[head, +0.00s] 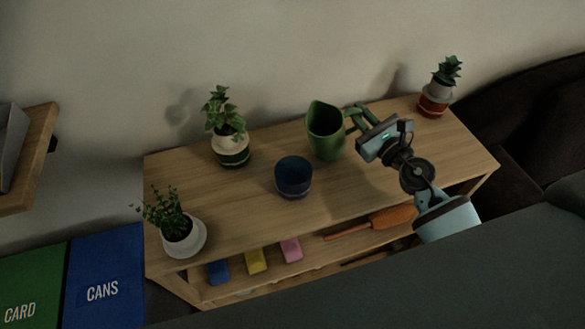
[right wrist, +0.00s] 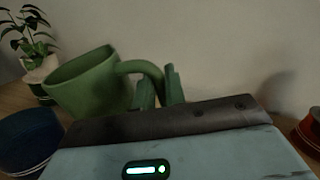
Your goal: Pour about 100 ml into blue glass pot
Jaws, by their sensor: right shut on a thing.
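A green jug (head: 325,132) is at the back middle of the wooden shelf unit's top. My right gripper (head: 356,118) is shut on the jug's handle from the right. In the right wrist view the jug (right wrist: 92,85) shows with its rim slanting down to the left, and the gripper (right wrist: 160,90) is at its handle. I cannot tell whether the jug's base touches the top. The blue glass pot (head: 293,178) stands in front and left of the jug, apart from it; it also shows in the right wrist view (right wrist: 28,140). No liquid is visible. My left gripper is not in view.
Potted plants stand at the back left (head: 231,148), front left (head: 182,238) and back right (head: 434,104) of the wooden top (head: 255,220). The lower shelf holds coloured blocks (head: 257,260) and an orange tool (head: 390,217). Wood is clear around the blue pot.

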